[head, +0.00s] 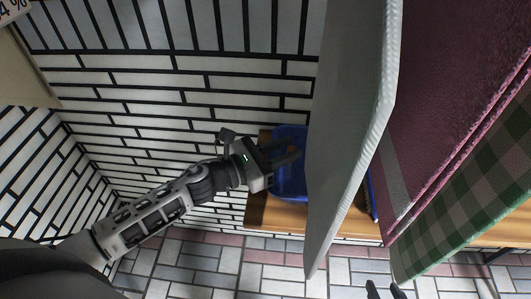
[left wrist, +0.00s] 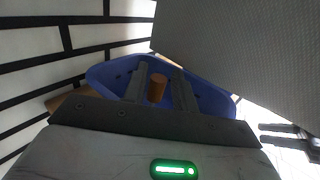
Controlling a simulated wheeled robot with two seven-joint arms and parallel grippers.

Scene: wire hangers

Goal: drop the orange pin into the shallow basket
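The orange pin (left wrist: 157,88) is a short brownish-orange cylinder. In the left wrist view it shows between the fingers of my left gripper (left wrist: 160,84), with a narrow gap on each side. I cannot tell whether it rests on the basket floor or is above it. The shallow basket (left wrist: 215,100) is blue and lies beneath the fingers; in the head view the basket (head: 290,188) is partly hidden by a hanging grey cloth. My left gripper (head: 287,153) is over it, fingers apart. The fingertips of my right gripper (head: 384,290) show apart and empty at the bottom edge.
The basket stands on a wooden shelf (head: 260,214) against a white brick wall (head: 200,90). A grey cloth (head: 350,110) hangs close to the right of my left gripper. Maroon (head: 440,100) and green checked (head: 460,185) cloths hang further right.

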